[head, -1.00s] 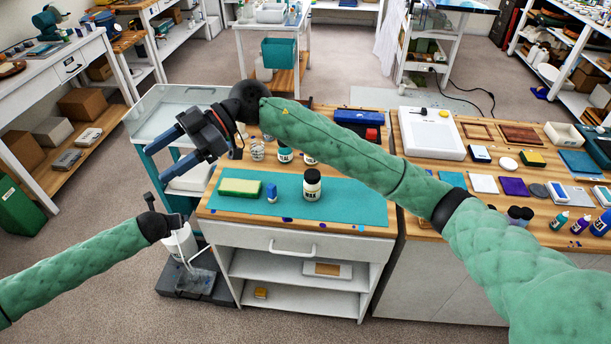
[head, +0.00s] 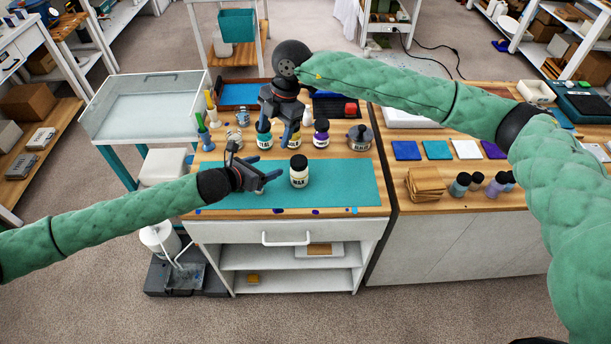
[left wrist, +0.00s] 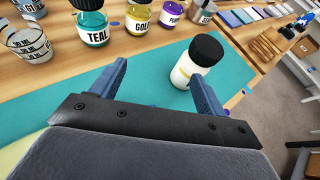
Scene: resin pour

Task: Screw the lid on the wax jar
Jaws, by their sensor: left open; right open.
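The wax jar (head: 299,176) is a white jar standing upright on the teal mat (head: 350,185). A black lid (head: 298,161) sits on its mouth; I cannot tell how tight it is. My left gripper (head: 266,170) is open and low over the mat, just left of the jar, fingers pointing toward it. In the left wrist view the jar (left wrist: 185,75) and its lid (left wrist: 206,49) show ahead, near the right finger and not clasped. My right gripper (head: 278,130) is open, pointing down above the paint jars behind the mat, clear of the wax jar.
Paint jars stand behind the mat: teal (left wrist: 90,25), gold (left wrist: 139,17) and purple (head: 321,133). A lidded metal pot (head: 360,137) is right of them. Wooden blocks (head: 425,184) and small bottles (head: 477,182) are on the right bench. The mat's right part is clear.

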